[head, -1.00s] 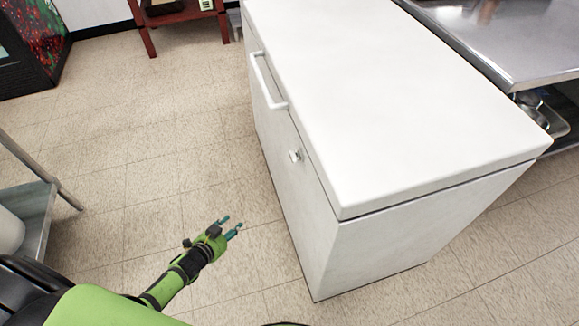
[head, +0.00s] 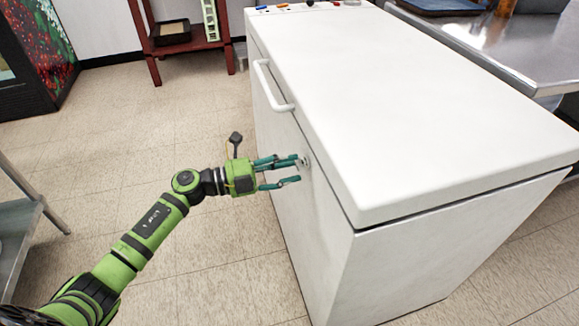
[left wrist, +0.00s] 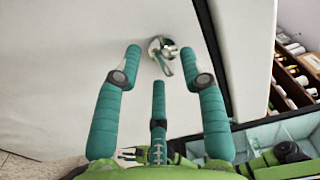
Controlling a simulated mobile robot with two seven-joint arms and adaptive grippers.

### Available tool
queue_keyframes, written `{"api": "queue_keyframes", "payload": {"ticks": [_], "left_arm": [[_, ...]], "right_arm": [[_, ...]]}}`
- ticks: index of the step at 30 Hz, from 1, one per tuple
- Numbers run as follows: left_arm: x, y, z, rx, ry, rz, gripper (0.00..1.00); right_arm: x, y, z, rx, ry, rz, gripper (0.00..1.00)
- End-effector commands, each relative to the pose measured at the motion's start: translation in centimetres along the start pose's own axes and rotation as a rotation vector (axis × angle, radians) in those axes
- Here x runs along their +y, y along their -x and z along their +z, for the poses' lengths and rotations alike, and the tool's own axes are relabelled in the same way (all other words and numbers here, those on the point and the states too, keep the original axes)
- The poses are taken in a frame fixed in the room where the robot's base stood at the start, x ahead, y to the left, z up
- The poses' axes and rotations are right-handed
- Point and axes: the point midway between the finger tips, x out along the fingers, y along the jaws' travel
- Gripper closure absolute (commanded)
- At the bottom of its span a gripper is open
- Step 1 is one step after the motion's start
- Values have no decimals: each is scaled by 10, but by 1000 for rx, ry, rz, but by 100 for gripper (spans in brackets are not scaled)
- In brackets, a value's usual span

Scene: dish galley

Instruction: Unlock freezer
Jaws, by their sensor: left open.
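The white chest freezer (head: 420,110) fills the right half of the head view, its lid down. A white bar handle (head: 270,88) is on its front side. The small silver lock (head: 306,160) sits below the lid edge, partly behind my fingers. In the left wrist view the lock (left wrist: 163,47) shows with a metal piece like a key in it, just past my fingertips. My left gripper (head: 290,170) is open, its teal fingers pointing at the lock. I cannot tell whether a fingertip touches it. My right gripper is not in view.
A steel table (head: 490,45) stands close behind the freezer at the right. A dark red shelf (head: 180,40) is at the back, and a metal rack (head: 20,235) at the left edge. The tiled floor before the freezer is clear.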

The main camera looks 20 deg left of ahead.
Motion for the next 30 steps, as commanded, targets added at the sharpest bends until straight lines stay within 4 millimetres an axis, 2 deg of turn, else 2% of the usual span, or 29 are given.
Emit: {"api": "queue_keyframes", "payload": {"ticks": [4,11,14,15,28,30], "left_arm": [[0,-8,0,0,0,0,59],[0,-9,0,-1,1,0,59],[0,-9,0,-1,1,0,95],[0,-9,0,-1,1,0,100],[2,-8,0,-1,-39,0,100],[2,-8,0,-1,-68,0,100]], "right_arm": [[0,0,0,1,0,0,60],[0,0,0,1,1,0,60],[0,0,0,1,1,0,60],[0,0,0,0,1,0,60],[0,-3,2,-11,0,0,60],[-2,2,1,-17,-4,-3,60]]}}
